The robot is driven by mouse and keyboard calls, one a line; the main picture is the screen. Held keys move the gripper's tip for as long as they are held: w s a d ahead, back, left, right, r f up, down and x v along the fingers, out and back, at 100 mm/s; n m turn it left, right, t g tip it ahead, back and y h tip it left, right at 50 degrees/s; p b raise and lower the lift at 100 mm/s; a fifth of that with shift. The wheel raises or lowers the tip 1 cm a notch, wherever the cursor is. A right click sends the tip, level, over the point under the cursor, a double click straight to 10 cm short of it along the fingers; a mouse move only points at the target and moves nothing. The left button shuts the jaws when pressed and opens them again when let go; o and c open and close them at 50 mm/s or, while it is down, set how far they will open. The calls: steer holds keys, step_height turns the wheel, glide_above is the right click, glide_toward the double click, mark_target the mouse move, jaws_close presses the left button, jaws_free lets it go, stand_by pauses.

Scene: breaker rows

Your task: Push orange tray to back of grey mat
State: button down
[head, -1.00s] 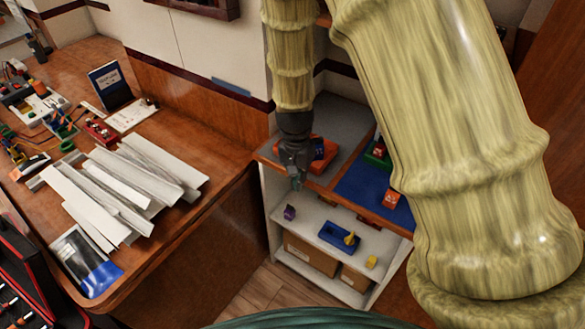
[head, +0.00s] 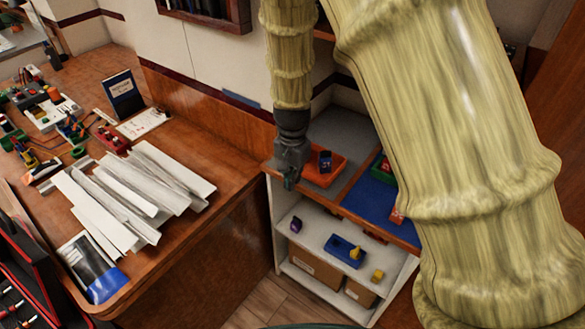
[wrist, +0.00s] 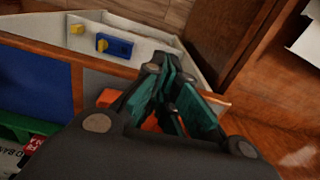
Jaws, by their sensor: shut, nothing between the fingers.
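The orange tray (head: 333,175) sits on the grey mat (head: 338,128) on the top of a low white shelf unit, near the mat's front edge. A dark blue block (head: 325,161) stands in the tray. My gripper (head: 289,182) is shut and empty, pointing down just left of the tray, by the shelf's front left corner. I cannot tell whether it touches the tray. In the wrist view my gripper (wrist: 172,85) hides most of the tray, and only a bit of orange tray (wrist: 107,97) shows beside the fingers. Part of the grey mat (wrist: 100,80) shows there.
A blue mat (head: 370,195) lies right of the grey mat, with a green tray (head: 380,172) on it, partly hidden by my arm. A wooden desk (head: 190,225) with white strips (head: 150,190) stands at left. The grey mat behind the orange tray looks clear.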

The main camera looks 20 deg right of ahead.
mark_target(300, 186)
steer(key=shift+w+d+f+p, duration=0.65)
steer(key=shift+d+f, duration=0.15)
steer(key=shift+f, duration=0.2)
steer(key=shift+w+d+f+p, duration=0.55)
steer(key=shift+d+f, duration=0.2)
steer(key=shift+f, duration=0.2)
steer(key=w+d, duration=0.6)
steer(key=d, duration=0.1)
steer(key=w+d, duration=0.3)
steer(key=d, duration=0.1)
steer(key=shift+w, duration=0.15)
